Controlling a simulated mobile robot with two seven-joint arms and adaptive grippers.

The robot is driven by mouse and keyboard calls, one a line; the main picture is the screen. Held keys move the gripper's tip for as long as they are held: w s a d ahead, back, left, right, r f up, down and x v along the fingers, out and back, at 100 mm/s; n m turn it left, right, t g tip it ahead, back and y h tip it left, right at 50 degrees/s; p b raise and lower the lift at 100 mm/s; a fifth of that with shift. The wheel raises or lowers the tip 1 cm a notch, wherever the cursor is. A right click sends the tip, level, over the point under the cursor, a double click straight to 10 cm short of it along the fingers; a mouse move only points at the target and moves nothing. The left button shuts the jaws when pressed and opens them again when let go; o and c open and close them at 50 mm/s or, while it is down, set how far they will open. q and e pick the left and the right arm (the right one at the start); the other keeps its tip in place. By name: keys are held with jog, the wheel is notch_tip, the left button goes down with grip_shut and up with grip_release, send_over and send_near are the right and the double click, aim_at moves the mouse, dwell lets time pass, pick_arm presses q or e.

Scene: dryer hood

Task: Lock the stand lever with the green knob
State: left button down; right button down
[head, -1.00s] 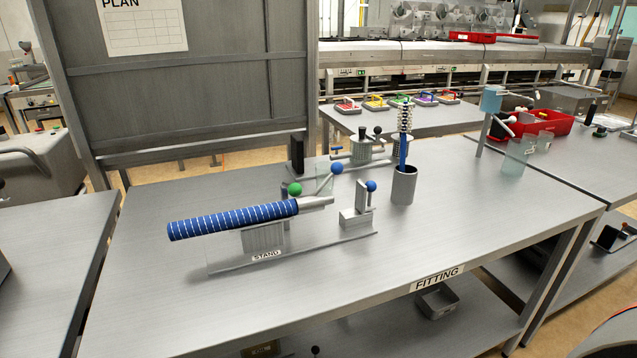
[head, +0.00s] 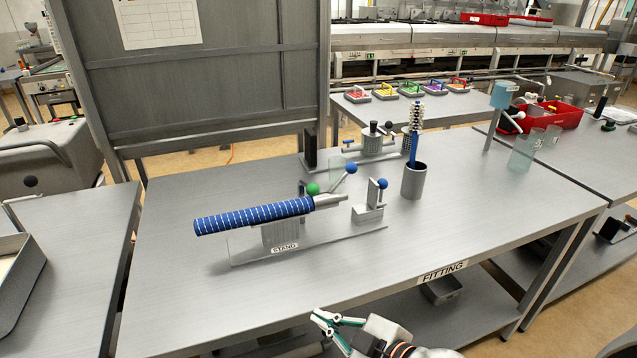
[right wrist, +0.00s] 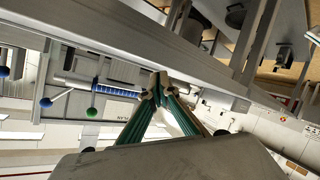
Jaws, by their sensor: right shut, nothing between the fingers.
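The stand (head: 330,243), a low grey base labelled STAND, is on the workbench and carries a blue cylinder with white stripes (head: 253,215). The green knob (head: 313,188) is upright just behind the cylinder's right end. Two blue-knobbed levers (head: 351,168) (head: 383,184) are to its right. In the right wrist view the green knob (right wrist: 91,111) shows left of my fingers. My right gripper (head: 318,318) is low at the bench's front edge, well short of the stand. Its green-sided fingers meet at the tips (right wrist: 159,80), shut and empty. My left gripper is out of view.
A grey cup (head: 414,181) holding a blue-handled brush stands right of the stand. A metal fixture (head: 370,143) and a dark upright block (head: 310,148) are behind it. The bench front (head: 200,300) is clear.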

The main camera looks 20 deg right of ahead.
jog(key=w+a+r+m+t+y, duration=0.1)
jog(key=r+t+y, duration=0.1)
jog(key=r, duration=0.4)
jog(key=w+a+r+t+y, duration=0.1)
jog(key=w+a+r+t, duration=0.15)
jog(key=r, duration=0.35)
jog(key=w+a+r+m+t+y, duration=0.1)
jog(key=r+t+y, duration=0.1)
jog(key=r, duration=0.4)
jog(key=w+d+m+t+h, duration=0.3)
jog(key=w+d+m+h, duration=0.4)
jog(key=d+m+h, duration=0.4)
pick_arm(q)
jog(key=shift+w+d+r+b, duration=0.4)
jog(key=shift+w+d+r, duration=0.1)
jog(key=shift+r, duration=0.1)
pick_arm(e)
jog(key=w+a+m, duration=0.1)
jog(key=w, duration=0.8)
jog(key=shift+f+h, duration=0.3)
jog(key=shift+h, duration=0.1)
